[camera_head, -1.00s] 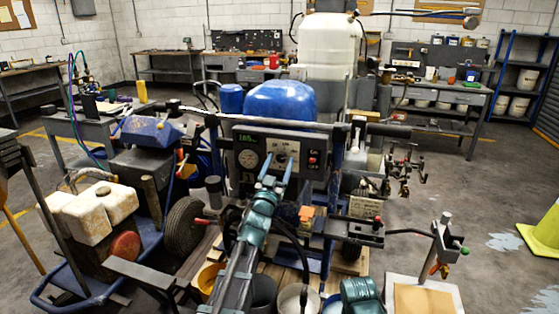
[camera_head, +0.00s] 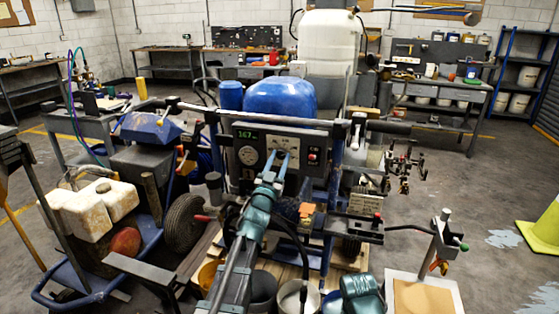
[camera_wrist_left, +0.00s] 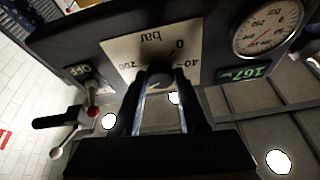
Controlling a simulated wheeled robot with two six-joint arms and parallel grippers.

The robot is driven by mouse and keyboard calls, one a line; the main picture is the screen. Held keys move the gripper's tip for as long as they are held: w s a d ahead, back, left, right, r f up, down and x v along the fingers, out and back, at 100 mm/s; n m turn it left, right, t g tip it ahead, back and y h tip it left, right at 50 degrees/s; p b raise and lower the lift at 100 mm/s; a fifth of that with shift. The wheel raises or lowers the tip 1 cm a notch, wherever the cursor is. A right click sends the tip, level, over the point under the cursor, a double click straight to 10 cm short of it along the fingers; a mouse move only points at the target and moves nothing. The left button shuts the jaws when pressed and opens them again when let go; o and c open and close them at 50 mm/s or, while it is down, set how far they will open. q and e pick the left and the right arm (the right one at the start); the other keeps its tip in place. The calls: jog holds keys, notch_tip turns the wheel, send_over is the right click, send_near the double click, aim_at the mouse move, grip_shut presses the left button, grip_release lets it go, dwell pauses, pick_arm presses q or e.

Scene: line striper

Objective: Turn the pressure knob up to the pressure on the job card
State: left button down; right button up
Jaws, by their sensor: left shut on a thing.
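The dark control panel (camera_head: 240,178) stands at the centre in the head view. My left gripper (camera_head: 281,157) is shut on the knob, one finger on each side in the wrist view. In the head view the gripper covers the knob. The green digital readout (camera_wrist_left: 243,73) shows 167, and it also shows in the head view (camera_head: 246,134). A round gauge (camera_head: 248,156) is beside the plate. I cannot make out a job card's figure. My right gripper's fingers do not show.
A red switch (camera_head: 313,156) is right of the knob. A blue tank (camera_head: 280,97) and a white tank (camera_head: 327,42) rise behind the panel. Buckets (camera_head: 297,297) stand below.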

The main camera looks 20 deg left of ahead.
pick_arm(q)
jog(key=shift+m, duration=0.4)
jog(key=shift+c, duration=2.2)
grip_release()
jog(key=b+v, duration=0.5)
jog(key=v, duration=0.8)
jog(key=shift+s+a, duration=0.2)
jog(key=shift+s, duration=0.2)
jog(key=shift+f, duration=0.15)
